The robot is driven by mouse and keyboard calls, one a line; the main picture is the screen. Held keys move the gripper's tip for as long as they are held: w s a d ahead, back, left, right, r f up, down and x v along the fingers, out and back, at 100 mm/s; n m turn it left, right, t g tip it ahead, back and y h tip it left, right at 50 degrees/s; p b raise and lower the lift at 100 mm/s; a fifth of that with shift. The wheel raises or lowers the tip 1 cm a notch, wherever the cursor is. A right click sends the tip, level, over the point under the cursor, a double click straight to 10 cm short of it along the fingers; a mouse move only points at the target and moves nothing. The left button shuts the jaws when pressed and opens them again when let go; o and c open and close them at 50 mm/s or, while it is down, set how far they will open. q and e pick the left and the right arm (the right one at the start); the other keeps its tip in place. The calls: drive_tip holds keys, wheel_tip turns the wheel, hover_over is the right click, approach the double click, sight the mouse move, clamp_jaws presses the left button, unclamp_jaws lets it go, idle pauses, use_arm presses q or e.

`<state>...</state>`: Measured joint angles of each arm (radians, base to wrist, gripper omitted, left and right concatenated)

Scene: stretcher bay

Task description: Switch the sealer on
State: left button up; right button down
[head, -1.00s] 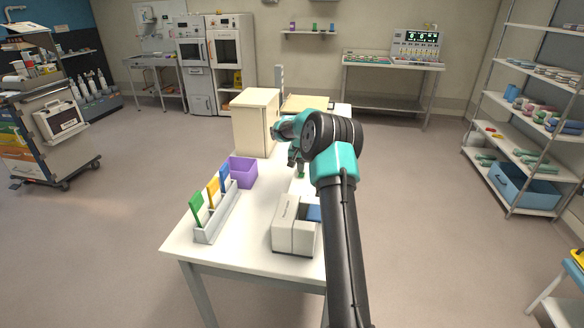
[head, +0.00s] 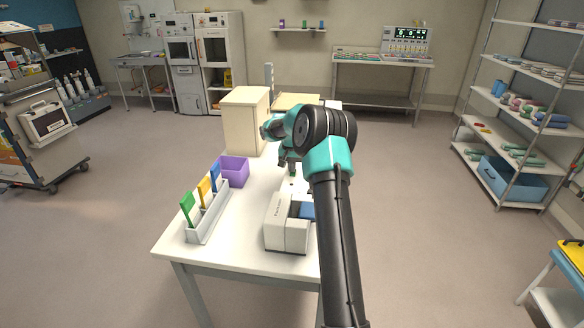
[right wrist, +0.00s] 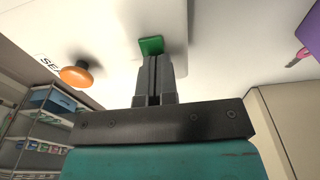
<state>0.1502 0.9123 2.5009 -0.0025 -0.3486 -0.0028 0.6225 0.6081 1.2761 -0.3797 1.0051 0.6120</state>
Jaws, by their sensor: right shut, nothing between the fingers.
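In the right wrist view a pale panel, which I take for the sealer (right wrist: 105,25), carries a partly visible label beginning "SE" (right wrist: 47,66). An orange round knob (right wrist: 77,74) and a small green piece, which looks like a switch (right wrist: 151,45), are on it. My right gripper (right wrist: 153,60) is shut and empty, its tips right at the green piece; whether they touch I cannot tell. In the head view my right gripper (head: 291,168) is low over the table, and my arm hides much around it. My left gripper is not in view.
On the white table (head: 225,252) are a purple bin (head: 235,172), a rack (head: 207,226) with coloured cards, a cream cabinet (head: 243,122) and a grey-white box (head: 286,224) with a blue part. The shelving (head: 515,120) stands clear to the right.

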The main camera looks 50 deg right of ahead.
drive_tip(key=shift+r, duration=0.1)
wheel_tip(320, 180, up, 14)
drive_tip(key=s+a, duration=0.1)
drive_tip(key=a, duration=0.1)
drive_tip(key=shift+f, duration=0.2)
idle(0.3)
drive_tip(key=shift+w+d+h, duration=0.2)
drive_tip(key=shift+d+h, duration=0.1)
drive_tip(key=shift+d, duration=0.3)
approach(291, 176)
drive_tip(key=d+f, duration=0.1)
drive_tip(key=f, duration=0.1)
drive_tip(key=w+d+f, duration=0.1)
drive_tip(key=d+f, duration=0.2)
drive_tip(key=f, duration=0.1)
drive_tip(key=shift+w+d+f, duration=0.3)
drive_tip(key=shift+w+f, duration=0.1)
drive_tip(key=shift+s, duration=0.1)
